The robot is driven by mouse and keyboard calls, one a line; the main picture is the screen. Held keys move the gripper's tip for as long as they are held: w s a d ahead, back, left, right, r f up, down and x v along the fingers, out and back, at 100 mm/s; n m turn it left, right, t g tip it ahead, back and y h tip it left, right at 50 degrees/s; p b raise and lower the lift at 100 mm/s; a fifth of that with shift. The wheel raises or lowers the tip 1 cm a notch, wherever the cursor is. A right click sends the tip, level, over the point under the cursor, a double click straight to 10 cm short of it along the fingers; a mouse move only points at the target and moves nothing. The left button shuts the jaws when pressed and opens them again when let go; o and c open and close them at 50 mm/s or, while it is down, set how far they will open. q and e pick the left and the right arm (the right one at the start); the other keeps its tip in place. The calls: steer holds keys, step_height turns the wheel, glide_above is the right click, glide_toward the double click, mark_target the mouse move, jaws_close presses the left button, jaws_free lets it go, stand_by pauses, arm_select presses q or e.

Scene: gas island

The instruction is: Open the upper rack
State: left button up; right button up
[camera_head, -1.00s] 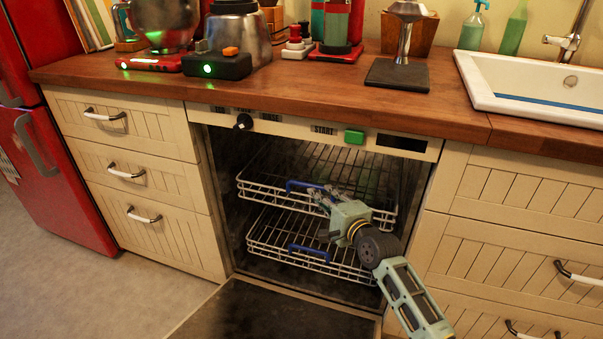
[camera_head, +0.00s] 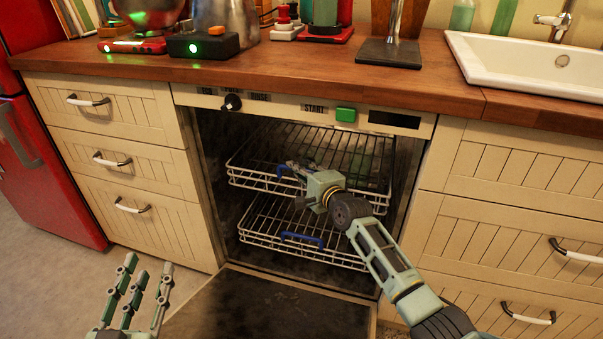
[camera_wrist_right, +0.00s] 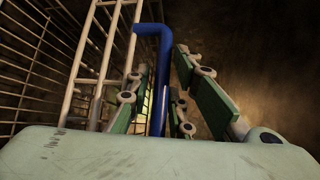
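The upper rack (camera_head: 238,181) is a white wire rack inside the open dishwasher, with a blue handle at its front. My right gripper (camera_head: 290,172) is at this handle in the head view and covers part of it. In the right wrist view, the blue handle (camera_wrist_right: 161,85) runs between the straight green-padded fingers of the right gripper (camera_wrist_right: 160,88). Gaps show beside the handle, so the fingers look open around it; firm contact cannot be seen. My left gripper (camera_head: 138,292) is open and empty at the lower left, with its fingers spread upward.
The lower rack (camera_head: 262,243) with its own blue handle (camera_head: 301,240) sits below, inside the dishwasher. The dishwasher door (camera_head: 270,305) is folded down in front. Drawer fronts with protruding handles flank the opening. Open floor lies at the left.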

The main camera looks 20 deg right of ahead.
steer(key=shift+w, duration=0.1)
jaws_close()
stand_by(0.5)
